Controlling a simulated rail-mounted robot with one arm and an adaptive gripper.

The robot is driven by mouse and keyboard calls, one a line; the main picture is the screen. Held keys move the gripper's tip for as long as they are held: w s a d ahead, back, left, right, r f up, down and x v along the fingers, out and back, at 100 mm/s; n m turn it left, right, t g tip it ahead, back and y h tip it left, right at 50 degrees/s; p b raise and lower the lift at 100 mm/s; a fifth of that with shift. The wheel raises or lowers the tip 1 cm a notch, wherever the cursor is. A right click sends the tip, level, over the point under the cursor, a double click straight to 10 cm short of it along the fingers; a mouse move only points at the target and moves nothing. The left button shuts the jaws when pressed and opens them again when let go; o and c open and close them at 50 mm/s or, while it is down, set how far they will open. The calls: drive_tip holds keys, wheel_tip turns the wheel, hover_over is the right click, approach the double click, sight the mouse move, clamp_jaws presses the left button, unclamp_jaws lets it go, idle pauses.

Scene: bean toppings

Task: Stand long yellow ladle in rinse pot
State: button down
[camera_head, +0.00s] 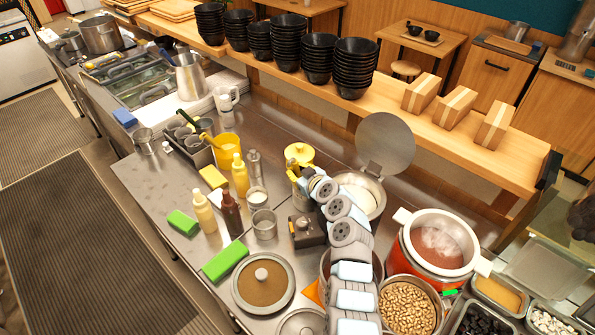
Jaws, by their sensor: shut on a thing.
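My gripper (296,172) reaches away from my arm at the centre of the counter. It is shut on a yellow thing beside a yellow lidded canister (300,151); my wrist hides most of it, so I cannot tell if it is the long ladle. An open steel pot (376,192) with a raised round lid (386,143) stands just right of my wrist. A small open steel pot (264,222) stands left of my arm. I cannot tell which pot is the rinse pot.
Squeeze bottles (205,213), green pads (225,260) and a lidded pan (263,284) stand left of my arm. A red pot (437,242) and a bean pot (407,306) stand right. Stacked black bowls (288,42) line the shelf. The counter's left front edge has bare room.

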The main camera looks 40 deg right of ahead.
sight(293, 161)
drive_tip(key=shift+a, duration=0.1)
drive_tip(key=c, duration=0.9)
unclamp_jaws()
drive_tip(key=shift+c, duration=0.2)
drive_tip(key=r+p, duration=0.1)
drive_tip(key=r, duration=0.1)
drive_tip(key=a+r+p, duration=0.1)
drive_tip(key=r, duration=0.1)
drive_tip(key=r+p, duration=0.1)
drive_tip(key=r, duration=0.2)
drive_tip(key=shift+s+a+r+p, duration=0.1)
drive_tip(key=shift+a+p, duration=0.15)
drive_tip(key=shift+p, duration=0.1)
drive_tip(key=shift+s+a+r+p, duration=0.1)
drive_tip(key=shift+a+r+p, duration=0.2)
drive_tip(key=shift+r, duration=0.6)
drive_tip(key=shift+w+a+r+p, duration=0.15)
drive_tip(key=shift+r+p, duration=0.3)
drive_tip(key=shift+r, duration=0.45)
drive_tip(key=shift+s+a+r+p, duration=0.15)
drive_tip(key=shift+a+r+p, duration=0.2)
drive_tip(key=shift+r, duration=0.55)
